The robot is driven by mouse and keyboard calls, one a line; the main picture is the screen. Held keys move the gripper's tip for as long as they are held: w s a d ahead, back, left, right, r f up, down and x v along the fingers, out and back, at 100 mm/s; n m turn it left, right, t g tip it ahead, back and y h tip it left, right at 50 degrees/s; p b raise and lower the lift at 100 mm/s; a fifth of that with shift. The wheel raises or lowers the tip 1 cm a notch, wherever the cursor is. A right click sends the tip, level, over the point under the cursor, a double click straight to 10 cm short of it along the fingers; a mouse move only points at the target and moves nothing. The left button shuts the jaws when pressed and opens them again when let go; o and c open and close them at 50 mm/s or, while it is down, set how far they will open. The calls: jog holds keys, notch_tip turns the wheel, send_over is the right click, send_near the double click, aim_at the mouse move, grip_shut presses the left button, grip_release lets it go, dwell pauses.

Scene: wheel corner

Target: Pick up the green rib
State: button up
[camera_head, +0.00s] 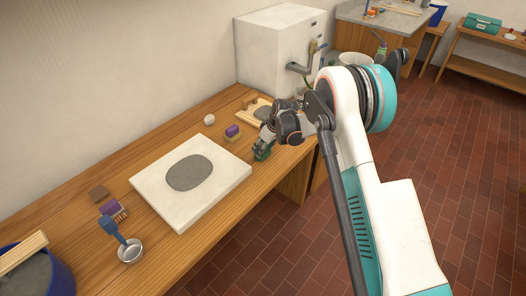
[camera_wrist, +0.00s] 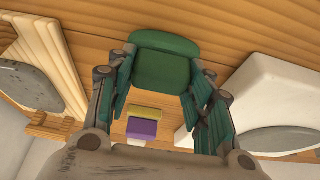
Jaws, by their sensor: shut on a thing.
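The green rib (camera_wrist: 165,68) is a rounded, dark green piece in the wrist view. It sits between the two fingers of my gripper (camera_wrist: 163,80), which is shut on it. In the head view my gripper (camera_head: 265,143) points down at the front edge of the workbench, right of the white slab. Only a small part of the green rib (camera_head: 262,155) shows there, below the fingers. I cannot tell whether it touches the bench top.
The white slab (camera_head: 150,183) with a grey clay disc (camera_head: 190,172) lies left of my gripper. A purple and yellow block (camera_head: 232,131) is close behind. A wooden board (camera_head: 250,103) and a white cabinet (camera_head: 275,50) stand farther back.

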notch_tip(320, 180, up, 20)
jog(key=p, duration=0.6)
